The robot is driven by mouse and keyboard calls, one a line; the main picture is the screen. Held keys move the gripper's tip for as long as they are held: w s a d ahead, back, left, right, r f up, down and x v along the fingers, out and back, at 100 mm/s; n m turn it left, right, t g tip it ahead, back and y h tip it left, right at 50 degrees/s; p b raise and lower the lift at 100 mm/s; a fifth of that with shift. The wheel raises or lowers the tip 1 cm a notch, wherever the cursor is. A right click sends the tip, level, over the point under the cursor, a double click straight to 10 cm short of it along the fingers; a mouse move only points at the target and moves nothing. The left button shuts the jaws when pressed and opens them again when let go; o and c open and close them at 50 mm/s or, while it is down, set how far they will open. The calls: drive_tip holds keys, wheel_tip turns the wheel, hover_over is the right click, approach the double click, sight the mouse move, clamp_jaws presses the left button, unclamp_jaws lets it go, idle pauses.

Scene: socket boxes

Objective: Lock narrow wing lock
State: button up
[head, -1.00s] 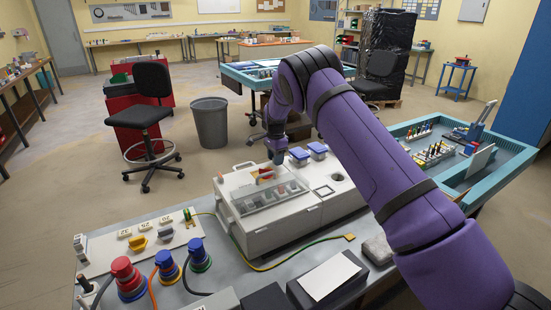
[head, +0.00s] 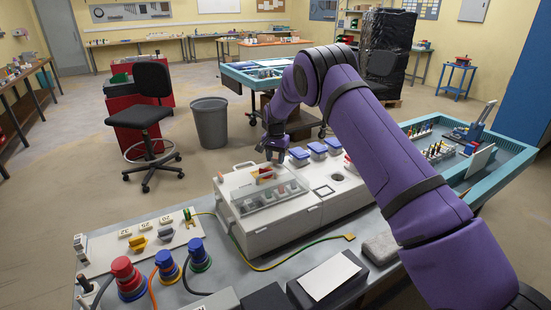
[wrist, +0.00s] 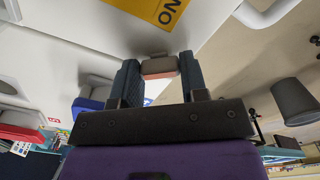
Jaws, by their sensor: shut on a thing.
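A small grey piece with a salmon-pink face (wrist: 158,68), which looks like the narrow wing lock, sits between my two dark fingers in the wrist view. It stands at the edge of a pale box face. My gripper (head: 274,155) is shut on it at the back right of the white socket box (head: 270,232) in the head view. A yellow label with black letters (wrist: 158,8) is on the pale surface beyond the fingers. Whether the lock is turned cannot be told.
A clear cover (head: 266,196) sits on the box's left part. Blue-lidded sockets (head: 318,150) stand just right of my gripper. A grey bin (head: 210,122) stands behind on the floor.

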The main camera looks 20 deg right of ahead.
drive_tip(key=n, duration=0.5)
drive_tip(key=shift+n, duration=0.3)
drive_tip(key=n, duration=0.4)
drive_tip(key=shift+n, duration=0.3)
drive_tip(key=o, duration=0.9)
wheel_tip(320, 180, up, 11)
drive_tip(key=shift+f, duration=0.1)
idle(0.3)
